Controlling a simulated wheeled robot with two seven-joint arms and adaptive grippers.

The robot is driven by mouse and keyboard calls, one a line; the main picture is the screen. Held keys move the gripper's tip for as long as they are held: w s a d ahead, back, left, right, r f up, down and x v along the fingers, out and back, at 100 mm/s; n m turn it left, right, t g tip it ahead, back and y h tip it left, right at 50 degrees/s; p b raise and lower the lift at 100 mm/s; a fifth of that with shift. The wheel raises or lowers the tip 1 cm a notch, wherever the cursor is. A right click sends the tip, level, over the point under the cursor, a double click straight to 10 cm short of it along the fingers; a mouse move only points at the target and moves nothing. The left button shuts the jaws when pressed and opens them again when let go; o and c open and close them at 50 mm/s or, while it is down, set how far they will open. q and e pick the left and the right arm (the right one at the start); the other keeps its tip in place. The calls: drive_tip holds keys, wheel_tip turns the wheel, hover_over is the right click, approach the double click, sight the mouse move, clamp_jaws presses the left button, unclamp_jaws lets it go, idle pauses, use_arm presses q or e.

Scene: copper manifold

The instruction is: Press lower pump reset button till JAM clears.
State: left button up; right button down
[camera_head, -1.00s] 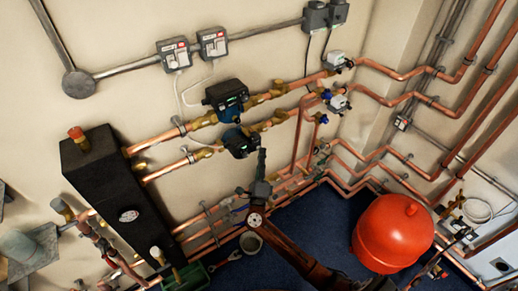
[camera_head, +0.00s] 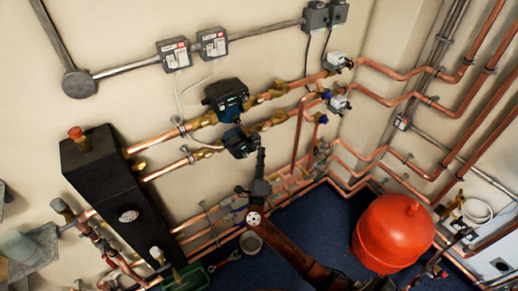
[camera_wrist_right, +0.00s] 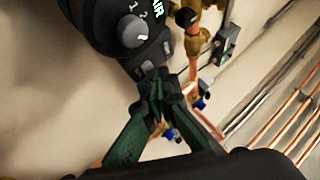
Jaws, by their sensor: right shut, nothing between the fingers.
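The lower pump (camera_head: 240,142) is a dark unit with a blue body, in line on the lower copper pipe on the wall. My right gripper (camera_head: 261,153) is shut and empty, with its tips right beside the right end of this pump. In the right wrist view the shut fingertips (camera_wrist_right: 155,80) are at the edge of a dark pump face (camera_wrist_right: 112,25) with a grey round knob, numbers and lettering. I cannot tell whether they touch it. My left gripper is not in view.
The upper pump (camera_head: 225,98) sits just above the lower one. Valves and copper pipes run close on the right. A black manifold block (camera_head: 120,195) stands at left, a red vessel (camera_head: 393,233) on the blue floor at right. Two switch boxes (camera_head: 193,50) hang above.

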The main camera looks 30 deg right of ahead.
drive_tip(key=shift+s+p, duration=0.4)
drive_tip(key=shift+s, duration=0.4)
drive_tip(key=shift+s+d+p, duration=0.15)
drive_tip(key=shift+s+p, duration=0.4)
drive_tip(key=shift+s, duration=0.7)
drive_tip(key=shift+s+d+p, duration=0.1)
drive_tip(key=shift+s+p, duration=0.4)
drive_tip(key=shift+s, duration=0.75)
